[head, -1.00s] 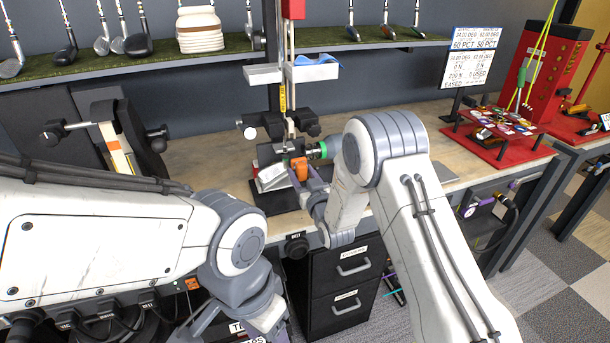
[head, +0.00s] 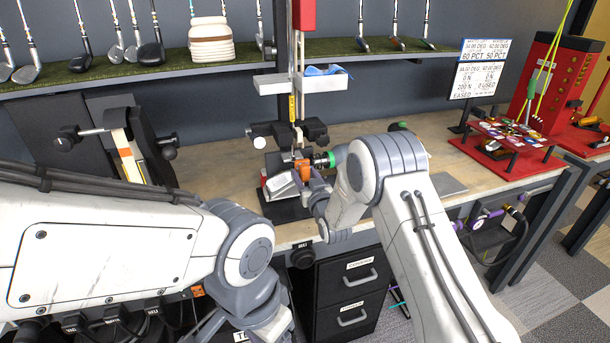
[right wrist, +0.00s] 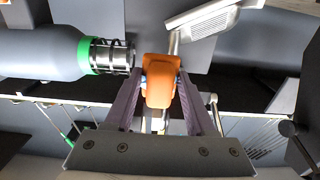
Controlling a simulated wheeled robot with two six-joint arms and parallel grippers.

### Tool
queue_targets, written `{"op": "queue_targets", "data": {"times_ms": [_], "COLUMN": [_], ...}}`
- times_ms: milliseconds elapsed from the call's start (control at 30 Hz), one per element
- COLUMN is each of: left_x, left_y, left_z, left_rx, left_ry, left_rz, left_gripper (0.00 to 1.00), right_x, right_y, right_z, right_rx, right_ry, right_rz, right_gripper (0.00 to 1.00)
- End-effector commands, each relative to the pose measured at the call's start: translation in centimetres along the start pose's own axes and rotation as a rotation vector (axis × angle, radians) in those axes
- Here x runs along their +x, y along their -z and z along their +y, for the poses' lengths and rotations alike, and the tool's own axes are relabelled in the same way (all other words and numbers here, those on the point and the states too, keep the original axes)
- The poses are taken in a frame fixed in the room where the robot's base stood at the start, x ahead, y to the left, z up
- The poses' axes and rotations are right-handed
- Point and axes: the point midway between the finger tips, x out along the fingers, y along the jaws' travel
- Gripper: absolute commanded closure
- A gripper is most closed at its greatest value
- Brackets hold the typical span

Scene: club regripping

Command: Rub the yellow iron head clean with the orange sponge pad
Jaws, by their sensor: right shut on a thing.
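My right gripper (head: 306,178) is shut on the orange sponge pad (head: 302,170), low over the bench. The right wrist view shows the pad (right wrist: 160,85) between the two fingers of the right gripper (right wrist: 162,88). An iron head (head: 284,185) lies just left of the pad, under the upright shaft with a yellow band (head: 292,108). In the right wrist view the iron head (right wrist: 215,22) looks silver-white, with its neck close beside the pad; I cannot tell whether they touch. My left arm comes in from the left, and its gripper end at the bottom edge is mostly hidden.
A grey cylinder with a green ring (right wrist: 40,55) lies close to the pad, left of it in the right wrist view. A black clamp (head: 312,131) holds the shaft. A red stand (head: 500,150) and sign (head: 483,70) stand right. Clubs line the shelf (head: 150,72).

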Motion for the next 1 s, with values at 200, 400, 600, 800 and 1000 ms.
{"op": "queue_targets", "data": {"times_ms": [200,400,600,800,1000], "left_x": [0.1,0.4,0.6,0.8,1.1], "left_y": [0.0,0.0,0.0,-0.1,-0.1], "left_z": [0.0,0.0,-0.1,-0.1,-0.1], "left_rx": [0.000,0.000,0.000,0.000,0.000], "left_ry": [0.000,0.000,0.000,0.000,0.000], "left_rz": [0.000,0.000,0.000,0.000,0.000], "left_gripper": [0.39,0.39,0.39,0.39,0.39], "right_x": [0.1,0.5,0.9,1.3,1.7], "right_y": [0.0,-0.1,0.0,-0.1,0.0], "right_z": [0.0,0.0,0.0,0.0,0.0], "right_rx": [0.000,0.000,0.000,0.000,0.000], "right_ry": [0.000,0.000,0.000,0.000,0.000], "right_rz": [0.001,0.001,0.002,0.000,0.002], "right_gripper": [0.89,0.89,0.89,0.89,0.89]}}
